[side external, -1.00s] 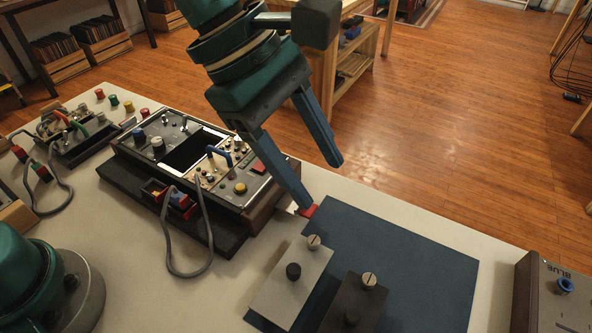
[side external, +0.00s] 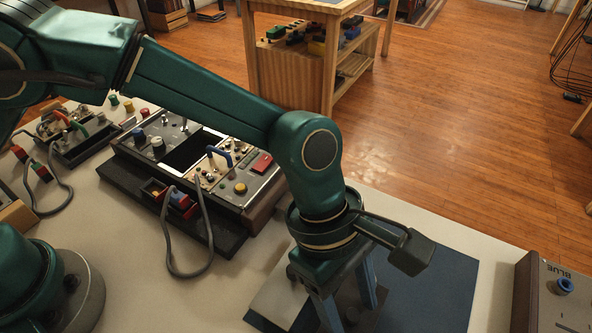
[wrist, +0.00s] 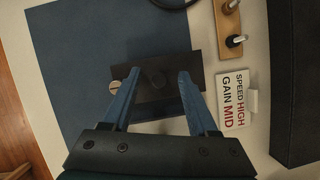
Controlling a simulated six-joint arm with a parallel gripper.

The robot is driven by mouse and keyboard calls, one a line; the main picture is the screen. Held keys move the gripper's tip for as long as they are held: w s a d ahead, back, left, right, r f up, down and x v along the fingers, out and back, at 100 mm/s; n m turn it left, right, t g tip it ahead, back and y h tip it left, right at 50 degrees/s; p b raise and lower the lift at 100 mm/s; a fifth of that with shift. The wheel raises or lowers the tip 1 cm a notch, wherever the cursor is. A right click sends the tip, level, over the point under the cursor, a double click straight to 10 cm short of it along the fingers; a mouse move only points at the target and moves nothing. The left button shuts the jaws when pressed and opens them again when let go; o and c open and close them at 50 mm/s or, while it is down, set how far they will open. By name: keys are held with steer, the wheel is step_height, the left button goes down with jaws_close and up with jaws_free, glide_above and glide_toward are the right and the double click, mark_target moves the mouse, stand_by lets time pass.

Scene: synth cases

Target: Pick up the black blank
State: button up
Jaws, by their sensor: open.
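The black blank (wrist: 155,97) is a dark flat plate with a black knob and a slotted screw head. In the wrist view it lies partly on the blue mat (wrist: 85,50), its right end over the pale table. My gripper (wrist: 158,74) is open above it, one blue finger on each side of the knob; contact cannot be told. In the side view my gripper (side external: 350,311) points down over the blank, whose plate is mostly hidden by the fingers and wrist. The grey blank (side external: 272,300) lies to its left, partly hidden by my wrist.
A control console (side external: 235,180) with a looped grey cable stands to the left. A box marked BLUE (side external: 545,295) is at the right edge. In the wrist view a label card (wrist: 232,102) lies right of the blank. The right part of the mat is clear.

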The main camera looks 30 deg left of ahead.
jaws_close()
